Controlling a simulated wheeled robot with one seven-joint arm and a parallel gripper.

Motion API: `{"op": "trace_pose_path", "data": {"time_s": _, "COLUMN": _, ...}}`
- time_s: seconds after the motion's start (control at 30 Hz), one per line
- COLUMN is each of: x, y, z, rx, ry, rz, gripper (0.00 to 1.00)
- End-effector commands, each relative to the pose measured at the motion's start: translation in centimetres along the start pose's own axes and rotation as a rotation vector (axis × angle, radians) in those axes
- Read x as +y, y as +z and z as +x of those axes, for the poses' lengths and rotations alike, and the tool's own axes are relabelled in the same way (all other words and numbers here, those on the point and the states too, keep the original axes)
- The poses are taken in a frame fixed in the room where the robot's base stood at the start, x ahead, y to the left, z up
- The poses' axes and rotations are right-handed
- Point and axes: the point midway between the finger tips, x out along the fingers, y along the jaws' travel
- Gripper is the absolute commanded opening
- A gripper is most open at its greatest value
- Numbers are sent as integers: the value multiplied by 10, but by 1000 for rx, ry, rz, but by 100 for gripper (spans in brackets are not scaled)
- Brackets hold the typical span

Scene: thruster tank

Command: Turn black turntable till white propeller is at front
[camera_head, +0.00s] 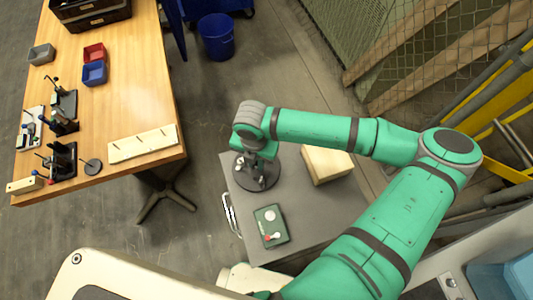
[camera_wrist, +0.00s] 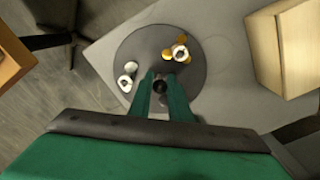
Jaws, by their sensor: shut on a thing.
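The black turntable (camera_head: 267,182) is a dark round disc on the grey table, partly hidden under my wrist in the head view. In the wrist view the turntable (camera_wrist: 140,42) carries a small white part (camera_wrist: 127,75) near its left edge, seemingly the white propeller. A yellow-bladed propeller (camera_wrist: 169,54) with a white ring-shaped centre sits toward the disc's upper right. My gripper (camera_wrist: 160,80) points down over the disc and is shut on a dark knob (camera_wrist: 160,87) between its fingertips. The knob's base is partly hidden by the fingers.
A dark green box (camera_head: 271,225) with a white disc and a red-tipped lever stands on the grey table (camera_head: 310,212) in front of the turntable. A pale wooden block (camera_head: 327,165) stands to the right. A wooden workbench (camera_head: 130,75) is at left, across a floor gap.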

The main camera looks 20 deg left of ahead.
Motion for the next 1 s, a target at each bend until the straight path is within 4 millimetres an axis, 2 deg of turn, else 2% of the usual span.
{"op": "trace_pose_path", "data": {"time_s": 0.13, "x": 1, "y": -1, "z": -1, "rx": 1, "ry": 1, "rz": -2, "gripper": 0}}
{"op": "trace_pose_path", "data": {"time_s": 0.17, "x": 0, "y": -1, "z": -1, "rx": 1, "ry": 1, "rz": -1, "gripper": 22}}
{"op": "trace_pose_path", "data": {"time_s": 0.2, "x": 0, "y": -1, "z": 0, "rx": 1, "ry": 1, "rz": -1, "gripper": 31}}
{"op": "trace_pose_path", "data": {"time_s": 0.23, "x": 0, "y": -1, "z": 0, "rx": 1, "ry": 1, "rz": -1, "gripper": 33}}
{"op": "trace_pose_path", "data": {"time_s": 0.57, "x": 0, "y": 0, "z": -2, "rx": 0, "ry": 0, "rz": 2, "gripper": 33}}
{"op": "trace_pose_path", "data": {"time_s": 1.0, "x": 0, "y": 0, "z": -31, "rx": -1, "ry": 0, "rz": 2, "gripper": 33}}
